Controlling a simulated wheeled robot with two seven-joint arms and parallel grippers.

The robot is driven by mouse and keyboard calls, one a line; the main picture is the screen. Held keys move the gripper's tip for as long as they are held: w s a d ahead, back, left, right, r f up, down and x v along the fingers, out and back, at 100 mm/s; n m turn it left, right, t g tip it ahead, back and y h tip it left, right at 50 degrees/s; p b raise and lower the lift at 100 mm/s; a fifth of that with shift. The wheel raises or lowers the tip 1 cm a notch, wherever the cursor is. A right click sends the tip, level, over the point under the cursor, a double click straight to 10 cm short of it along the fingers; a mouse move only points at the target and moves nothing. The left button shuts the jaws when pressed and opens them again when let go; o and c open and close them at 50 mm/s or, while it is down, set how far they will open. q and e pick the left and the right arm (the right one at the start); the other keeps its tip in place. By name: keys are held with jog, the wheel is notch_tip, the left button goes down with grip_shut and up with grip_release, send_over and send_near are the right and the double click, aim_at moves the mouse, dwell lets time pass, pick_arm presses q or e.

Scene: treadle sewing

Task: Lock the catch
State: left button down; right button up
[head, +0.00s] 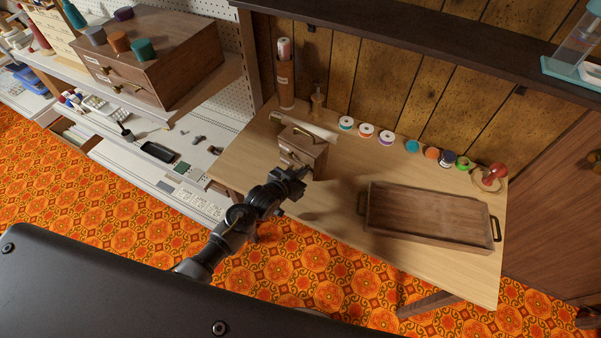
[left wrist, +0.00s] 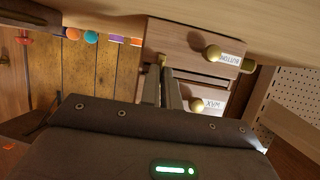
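A small wooden drawer box (head: 308,146) with a handle on top stands at the left of the table. In the left wrist view, which is upside down, its front shows a drawer labelled BUTTONS (left wrist: 190,45) and one labelled WAX (left wrist: 205,92), each with a round brass knob. A small brass catch (left wrist: 162,60) shows at the drawer front beside the knobs. My left gripper (head: 295,177) is at the box front; its two fingers (left wrist: 163,80) are close together with their tips at the catch. I cannot tell whether they grip it. My right gripper is not in view.
A wooden tray (head: 425,213) with black handles lies on the right of the table. Several thread spools (head: 366,131) and a red pincushion-like item (head: 492,175) line the back edge. A larger drawer chest (head: 150,50) stands on a shelf at left. The table front is clear.

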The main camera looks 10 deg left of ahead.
pick_arm(q)
jog(key=c, duration=1.6)
grip_release()
jog(key=shift+s, duration=0.1)
jog(key=b+v, duration=0.1)
jog(key=v, duration=0.9)
jog(key=shift+s+a+r, duration=0.15)
jog(key=shift+s, duration=0.15)
